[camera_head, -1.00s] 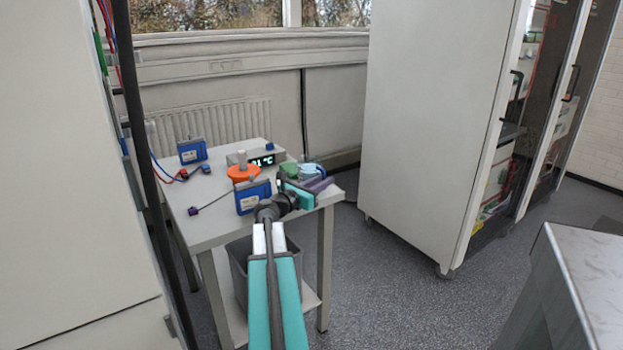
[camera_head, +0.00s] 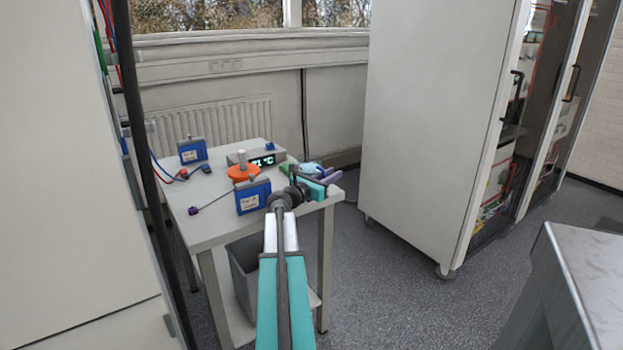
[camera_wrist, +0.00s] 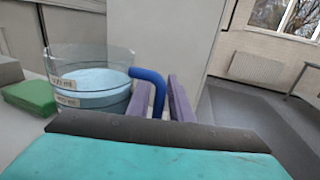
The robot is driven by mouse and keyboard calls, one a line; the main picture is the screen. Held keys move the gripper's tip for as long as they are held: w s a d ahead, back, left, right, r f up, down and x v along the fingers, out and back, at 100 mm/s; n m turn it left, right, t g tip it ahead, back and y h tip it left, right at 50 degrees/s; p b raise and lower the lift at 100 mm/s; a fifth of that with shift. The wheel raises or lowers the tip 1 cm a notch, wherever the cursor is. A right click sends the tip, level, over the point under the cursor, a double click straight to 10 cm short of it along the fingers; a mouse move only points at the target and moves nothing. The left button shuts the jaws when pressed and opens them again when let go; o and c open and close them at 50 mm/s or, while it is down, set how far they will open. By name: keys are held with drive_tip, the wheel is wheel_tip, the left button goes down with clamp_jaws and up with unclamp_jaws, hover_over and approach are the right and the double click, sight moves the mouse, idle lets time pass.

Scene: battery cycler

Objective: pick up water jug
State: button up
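The water jug (camera_wrist: 90,88) is a clear beaker with light blue water, two labels and a blue handle (camera_wrist: 152,84) on its right side in the wrist view. In the head view the jug (camera_head: 308,168) is small and partly hidden behind my gripper, near the table's right corner. My gripper (camera_wrist: 160,100) has purple fingers. They stand apart, one on each side of the handle, with a gap visible on the right. The handle's lower part is hidden by my gripper body. The jug is upright on the table.
The white table (camera_head: 222,226) also holds two blue battery units (camera_head: 253,196), an orange item (camera_head: 242,172), a display box (camera_head: 262,160) and a green block (camera_wrist: 30,95) beside the jug. A tall white cabinet (camera_head: 430,120) stands to the right, with open floor between.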

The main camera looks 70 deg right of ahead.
idle(0.4)
clamp_jaws()
idle(1.3)
